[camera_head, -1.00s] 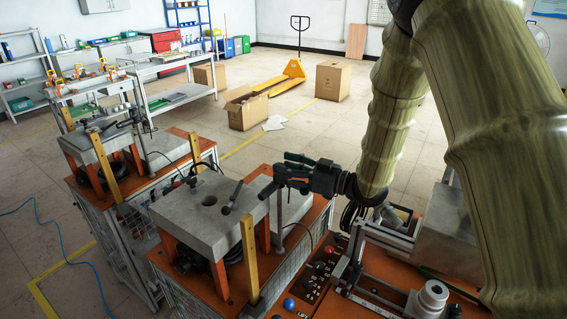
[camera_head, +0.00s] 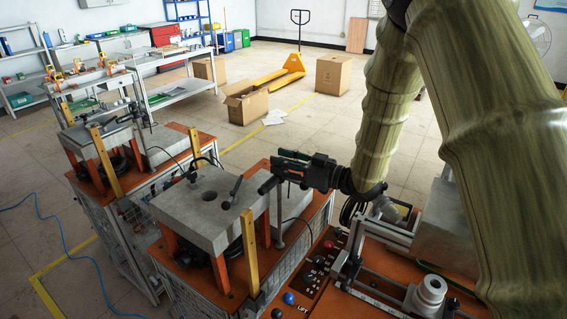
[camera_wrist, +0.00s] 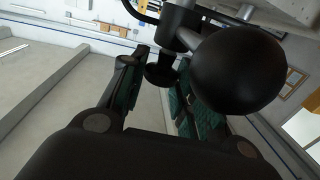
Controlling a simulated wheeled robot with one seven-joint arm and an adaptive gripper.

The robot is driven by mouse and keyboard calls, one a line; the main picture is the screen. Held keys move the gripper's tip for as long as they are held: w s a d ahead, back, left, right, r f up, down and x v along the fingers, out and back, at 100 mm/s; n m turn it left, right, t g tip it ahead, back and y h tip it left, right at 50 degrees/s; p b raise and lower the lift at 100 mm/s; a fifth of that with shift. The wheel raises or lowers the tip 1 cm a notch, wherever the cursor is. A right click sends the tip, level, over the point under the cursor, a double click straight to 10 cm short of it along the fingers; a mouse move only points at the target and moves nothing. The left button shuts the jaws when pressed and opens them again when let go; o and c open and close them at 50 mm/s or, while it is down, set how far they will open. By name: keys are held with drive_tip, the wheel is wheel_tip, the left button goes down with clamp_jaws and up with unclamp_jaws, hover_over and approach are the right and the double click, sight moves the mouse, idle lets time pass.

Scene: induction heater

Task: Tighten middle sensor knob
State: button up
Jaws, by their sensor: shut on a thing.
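My gripper (camera_head: 272,172) reaches left from my arm to the right end of the middle machine's grey block (camera_head: 170,213), beside an upright rod (camera_head: 280,212). In the wrist view, my gripper's two fingers with teal pads (camera_wrist: 160,78) stand either side of a small black knob (camera_wrist: 162,74) and are shut on it. A large black ball (camera_wrist: 240,70) on a grey shaft is close to the camera and hides part of the right finger. The knob is too small and covered to make out in the head view.
A similar machine (camera_head: 95,140) stands behind left. An orange-topped bench with a grey cylinder (camera_head: 431,292) is at right.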

drive_tip(key=shift+t, duration=0.3)
drive_tip(key=m+t+h+b, duration=0.2)
drive_tip(key=shift+s+a+f+m+t, duration=0.1)
drive_tip(key=shift+s+f+m+t, duration=0.1)
drive_tip(key=shift+m+t, duration=0.15)
drive_tip(key=m+t+h+b, duration=0.1)
drive_tip(key=t+h+b, duration=0.1)
drive_tip(key=m+t+h+b, duration=0.1)
drive_tip(key=m+h, duration=0.1)
drive_tip(key=shift+s+a+m+t+b, duration=0.1)
drive_tip(key=shift+a+m+t+b, duration=0.05)
drive_tip(key=shift+m+t+b, duration=0.15)
drive_tip(key=shift+s+a+r+m+t+h+b, duration=0.1)
drive_tip(key=shift+m+t+h+b, duration=0.6)
drive_tip(key=shift+h, duration=0.55)
drive_tip(key=shift+a+r+m+t+h+b, duration=0.1)
drive_tip(key=shift+m+t+h+b, duration=0.35)
drive_tip(key=shift+m+h+b, duration=0.6)
drive_tip(key=shift+h, duration=0.7)
drive_tip(key=shift+m+h, duration=0.4)
drive_tip(key=o, duration=1)
